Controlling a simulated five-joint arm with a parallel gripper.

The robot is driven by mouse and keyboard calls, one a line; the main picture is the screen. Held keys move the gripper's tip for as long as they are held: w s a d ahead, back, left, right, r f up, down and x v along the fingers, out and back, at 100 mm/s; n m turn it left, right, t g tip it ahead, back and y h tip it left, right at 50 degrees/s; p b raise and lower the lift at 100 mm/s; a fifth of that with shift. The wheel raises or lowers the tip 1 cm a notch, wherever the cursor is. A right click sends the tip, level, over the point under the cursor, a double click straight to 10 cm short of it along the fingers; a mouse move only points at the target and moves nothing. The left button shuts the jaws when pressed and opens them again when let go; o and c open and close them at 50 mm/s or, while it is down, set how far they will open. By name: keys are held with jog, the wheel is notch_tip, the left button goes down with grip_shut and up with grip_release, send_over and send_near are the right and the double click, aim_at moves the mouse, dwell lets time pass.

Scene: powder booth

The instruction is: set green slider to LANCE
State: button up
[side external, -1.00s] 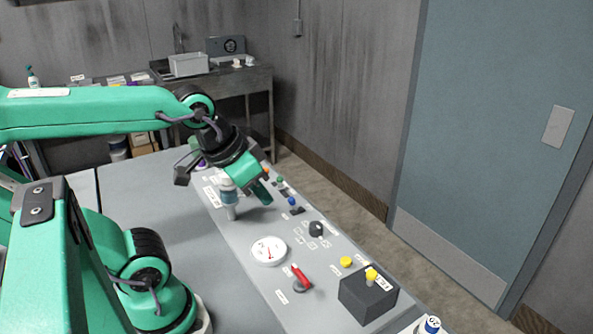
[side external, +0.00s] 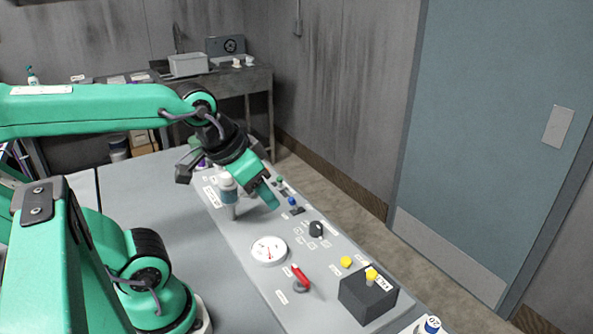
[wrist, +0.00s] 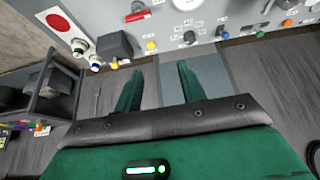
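The green slider (side external: 280,180) is a small green knob on the sloped control panel (side external: 240,246), just beyond the blue slider (side external: 292,201). In the wrist view the green slider knob (wrist: 260,34) is near the top, between the blue slider (wrist: 225,35) and an orange knob (wrist: 287,22). The LANCE label cannot be read. My gripper (side external: 272,203) hangs over the panel, left of the blue and green sliders in the side view. In the wrist view my gripper (wrist: 159,67) has its fingers apart with nothing between them; the green slider is right of them.
The panel also bears a black rotary knob (side external: 316,229), a round gauge (side external: 268,251), a red lever (side external: 300,277), a yellow button (side external: 346,262) and a black box (side external: 368,297). The grey tabletop left of the panel is clear.

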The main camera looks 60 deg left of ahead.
jog(key=w+a+r+n+g, duration=0.25)
jog(key=w+a, duration=0.35)
jog(key=w, duration=0.3)
jog(key=n+g, duration=0.3)
jog(key=n, duration=0.3)
send_over(280, 177)
jog(key=f, duration=1.6)
jog(key=shift+s+d, duration=0.1)
jog(key=shift+d, duration=0.2)
jog(key=shift+a+f+n, duration=0.2)
jog(key=shift+a+n, duration=0.05)
jog(key=shift+a, duration=0.05)
jog(key=shift+f, duration=0.15)
jog(key=shift+f, duration=3.75)
